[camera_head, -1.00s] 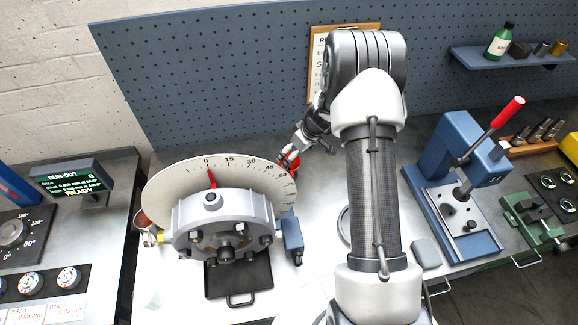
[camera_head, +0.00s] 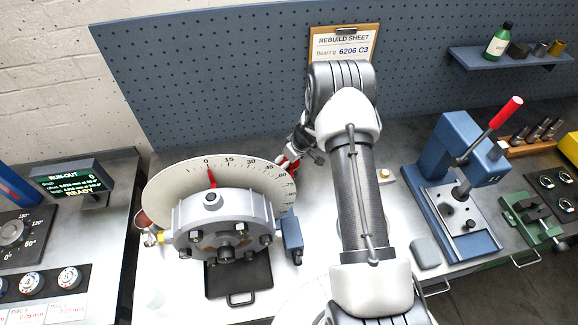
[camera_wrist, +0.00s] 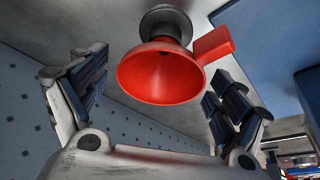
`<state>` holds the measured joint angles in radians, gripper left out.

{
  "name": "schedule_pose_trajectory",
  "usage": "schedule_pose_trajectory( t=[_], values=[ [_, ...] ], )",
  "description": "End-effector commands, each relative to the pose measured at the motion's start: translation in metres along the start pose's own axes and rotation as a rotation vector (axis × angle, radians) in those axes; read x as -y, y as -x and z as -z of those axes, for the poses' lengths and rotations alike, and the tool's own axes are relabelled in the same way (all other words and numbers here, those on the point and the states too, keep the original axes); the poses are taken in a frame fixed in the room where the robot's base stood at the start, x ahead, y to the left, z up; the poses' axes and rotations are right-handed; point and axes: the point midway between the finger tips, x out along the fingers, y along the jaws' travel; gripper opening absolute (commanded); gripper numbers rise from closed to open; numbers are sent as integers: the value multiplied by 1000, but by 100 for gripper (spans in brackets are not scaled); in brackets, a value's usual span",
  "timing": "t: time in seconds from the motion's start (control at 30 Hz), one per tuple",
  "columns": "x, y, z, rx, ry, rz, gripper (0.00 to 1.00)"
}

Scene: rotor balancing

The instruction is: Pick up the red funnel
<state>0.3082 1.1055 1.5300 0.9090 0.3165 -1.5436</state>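The red funnel (camera_wrist: 160,75) shows in the wrist view, its wide mouth facing the camera and a red tab on its right side. My gripper (camera_wrist: 157,72) is open, with one finger to the left of the funnel and one to the right. Gaps show between the fingers and the funnel, so it is not clasped. In the head view my gripper (camera_head: 292,160) is behind the right edge of the round dial, and only a little of the red funnel (camera_head: 284,162) shows there.
A grey round piece (camera_wrist: 166,22) is behind the funnel. The white dial (camera_head: 165,190) and grey rotor housing (camera_head: 225,215) stand close to my gripper. A blue press (camera_head: 450,165) with a red handle stands to the right. The blue pegboard (camera_head: 200,80) closes off the back.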

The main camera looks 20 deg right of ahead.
Motion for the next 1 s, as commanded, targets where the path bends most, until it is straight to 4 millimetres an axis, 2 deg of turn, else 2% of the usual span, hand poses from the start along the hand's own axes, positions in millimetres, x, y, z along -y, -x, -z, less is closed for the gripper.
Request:
schedule_pose_trajectory(
  t=[0.07, 0.57, 0.83, 1.0],
  values=[
    [0, 0, 0, 0, 0, 0, 82],
    [0, 0, 0, 0, -1, 0, 48],
    [0, 1, 1, 0, -1, 0, 48],
    [-1, 12, 6, -2, 1, -1, 48]
  ],
)
